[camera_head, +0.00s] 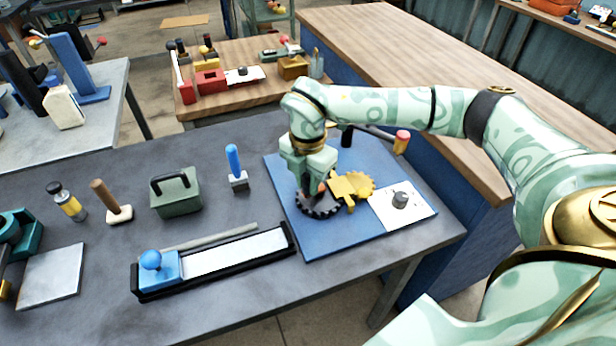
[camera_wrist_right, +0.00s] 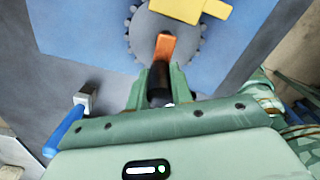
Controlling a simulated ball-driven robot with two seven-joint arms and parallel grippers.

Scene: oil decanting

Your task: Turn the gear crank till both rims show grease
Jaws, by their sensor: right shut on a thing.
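A dark toothed gear (camera_head: 318,208) lies on the blue board (camera_head: 375,222), next to a yellow gear (camera_head: 362,183) with a yellow block (camera_head: 343,188) over it. My right gripper (camera_head: 309,180) reaches down over the dark gear and hides part of it. In the right wrist view the gripper (camera_wrist_right: 160,85) is shut on the black crank handle (camera_wrist_right: 158,92). The orange crank arm (camera_wrist_right: 165,46) runs from the handle onto the grey gear (camera_wrist_right: 140,42). I cannot make out grease on either rim.
A white sheet with a small grey cylinder (camera_head: 400,199) lies on the board's right side. A blue-handled brush (camera_head: 235,167), a green box (camera_head: 176,193) and a long black tray (camera_head: 215,262) stand left of the board. A red-tipped rod (camera_head: 401,142) is behind.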

